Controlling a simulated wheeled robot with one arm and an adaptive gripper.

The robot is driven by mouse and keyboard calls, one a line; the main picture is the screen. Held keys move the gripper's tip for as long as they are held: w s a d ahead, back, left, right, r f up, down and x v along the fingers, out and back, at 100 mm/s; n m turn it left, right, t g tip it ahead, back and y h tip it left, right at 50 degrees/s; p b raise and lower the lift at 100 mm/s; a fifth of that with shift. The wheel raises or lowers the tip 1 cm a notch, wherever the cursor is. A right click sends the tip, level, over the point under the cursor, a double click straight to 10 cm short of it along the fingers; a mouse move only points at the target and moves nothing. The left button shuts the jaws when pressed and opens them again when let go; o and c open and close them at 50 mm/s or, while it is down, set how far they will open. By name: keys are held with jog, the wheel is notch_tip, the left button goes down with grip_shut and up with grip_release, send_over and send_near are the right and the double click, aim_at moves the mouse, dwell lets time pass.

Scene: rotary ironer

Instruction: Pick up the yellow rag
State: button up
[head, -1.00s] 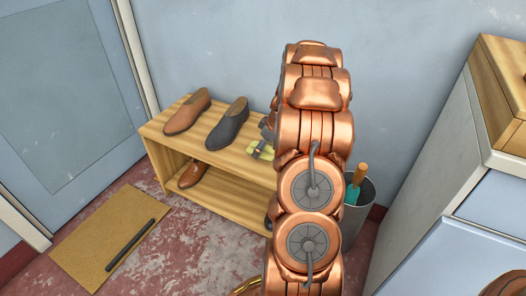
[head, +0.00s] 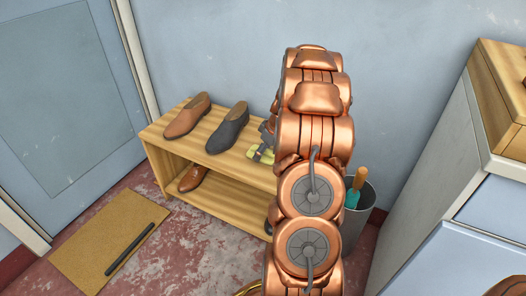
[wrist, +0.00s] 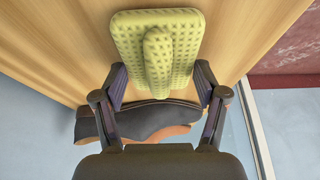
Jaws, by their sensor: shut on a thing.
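The yellow rag (wrist: 181,32) lies on the top board of a wooden shoe bench, with a raised fold along its middle. In the head view only a part of the rag (head: 257,157) shows beside the dark shoe; my arm hides the rest. My gripper (wrist: 161,76) is shut on the rag, with one finger on each side of the fold. In the head view my gripper is mostly hidden behind my arm.
The wooden bench (head: 193,143) bears a brown shoe (head: 187,117) and a dark grey shoe (head: 228,130), with another brown shoe (head: 192,178) below. A grey bin (head: 364,205) stands at right. A mat (head: 85,262) with a dark bar (head: 130,250) lies on the floor.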

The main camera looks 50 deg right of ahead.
notch_tip(320, 180, up, 4)
jog(key=shift+a+f+p, duration=0.1)
jog(key=shift+f+p, duration=0.1)
jog(key=shift+p, duration=0.45)
jog(key=s+a+r+p, duration=0.1)
jog(key=s+a+p, duration=0.1)
jog(key=s+a, duration=0.7)
jog(key=a, duration=0.4)
jog(key=shift+p, duration=0.3)
jog(key=shift+r, duration=0.1)
